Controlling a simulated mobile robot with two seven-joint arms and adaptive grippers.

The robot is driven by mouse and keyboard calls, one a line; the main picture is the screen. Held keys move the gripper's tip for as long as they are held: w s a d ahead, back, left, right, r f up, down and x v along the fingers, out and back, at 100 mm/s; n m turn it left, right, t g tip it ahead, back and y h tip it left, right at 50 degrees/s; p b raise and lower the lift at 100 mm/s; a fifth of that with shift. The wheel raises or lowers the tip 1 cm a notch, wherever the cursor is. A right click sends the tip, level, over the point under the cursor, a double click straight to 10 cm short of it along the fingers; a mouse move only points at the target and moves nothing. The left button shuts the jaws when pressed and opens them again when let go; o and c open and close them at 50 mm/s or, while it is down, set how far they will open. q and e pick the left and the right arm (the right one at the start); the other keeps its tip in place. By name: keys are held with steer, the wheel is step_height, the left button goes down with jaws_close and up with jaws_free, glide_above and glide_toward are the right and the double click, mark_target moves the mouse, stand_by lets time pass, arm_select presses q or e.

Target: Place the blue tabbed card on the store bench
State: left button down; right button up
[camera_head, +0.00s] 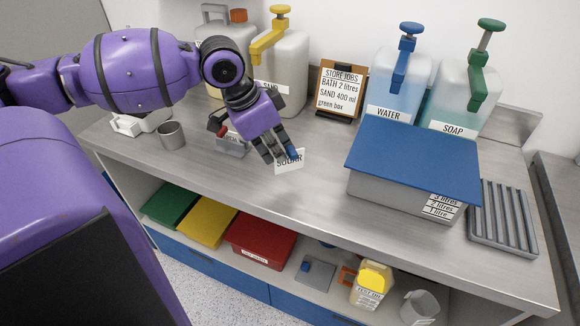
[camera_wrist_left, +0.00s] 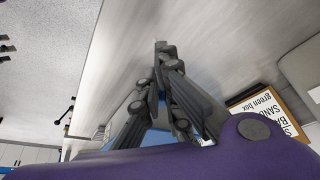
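The blue tabbed card (camera_head: 289,163) is white with the word SUGAR and a blue tab at its top. It is tilted and sits at the fingertips of my left gripper (camera_head: 279,153), low over the middle of the store bench (camera_head: 310,190). The left fingers look closed on the blue tab. I cannot tell whether the card's lower edge touches the bench. In the left wrist view the left gripper's fingers (camera_wrist_left: 162,50) come together at their tips, and the card's face is not visible there. My right gripper is out of view.
A grey box with a blue lid (camera_head: 415,160) stands to the right. Jugs and a clipboard (camera_head: 341,91) line the back. The bench front centre is clear.

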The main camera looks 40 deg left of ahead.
mark_target(283, 164)
arm_select(q)
steer(key=shift+w+d+f, duration=0.15)
steer(key=shift+w+f, duration=0.15)
steer(key=shift+w+d+f+b, duration=0.1)
steer(key=shift+w+f+b, duration=0.1)
steer(key=shift+f+b, duration=0.1)
step_height(283, 164, down, 3)
steer(key=shift+w+d+f, duration=0.1)
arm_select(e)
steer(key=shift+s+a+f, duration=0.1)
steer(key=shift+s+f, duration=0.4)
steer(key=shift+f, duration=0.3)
arm_select(q)
steer(key=c, duration=2)
jaws_free()
